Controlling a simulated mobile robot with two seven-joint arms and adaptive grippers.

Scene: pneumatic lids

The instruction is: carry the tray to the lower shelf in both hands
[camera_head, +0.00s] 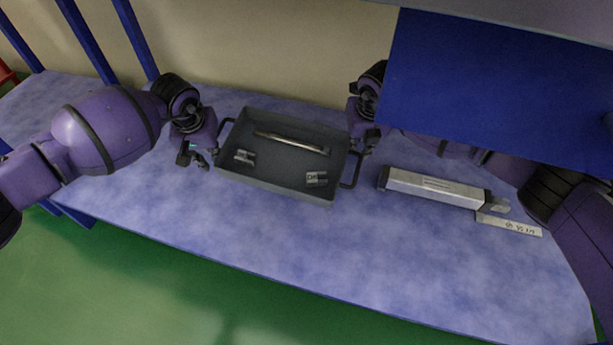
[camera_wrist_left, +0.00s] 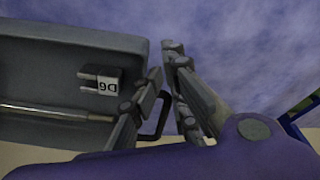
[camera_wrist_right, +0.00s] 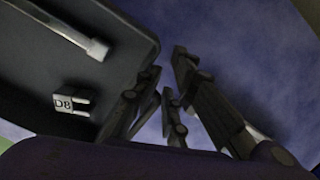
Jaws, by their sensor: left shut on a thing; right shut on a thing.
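The dark grey tray (camera_head: 255,183) is at the middle of the mottled blue surface; I cannot tell whether it touches it. It holds a metal rod (camera_head: 290,142) and two small grey fork pieces, one at its left (camera_head: 244,156) and one at its right (camera_head: 316,179). My left gripper (camera_head: 199,153) is shut on the tray's left black handle (camera_wrist_left: 163,118). My right gripper (camera_head: 366,142) is shut on the right black handle (camera_head: 352,172); its fingers partly hide that handle in the right wrist view. The right fork piece (camera_wrist_right: 72,102) is labelled D8.
A silver cylinder (camera_head: 433,187) lies right of the tray on the blue surface (camera_head: 300,245), with a white label plate (camera_head: 510,223) beside it. A dark blue panel (camera_head: 480,85) overhangs the right back. Blue posts (camera_head: 136,40) stand at the back left. The front of the surface is clear.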

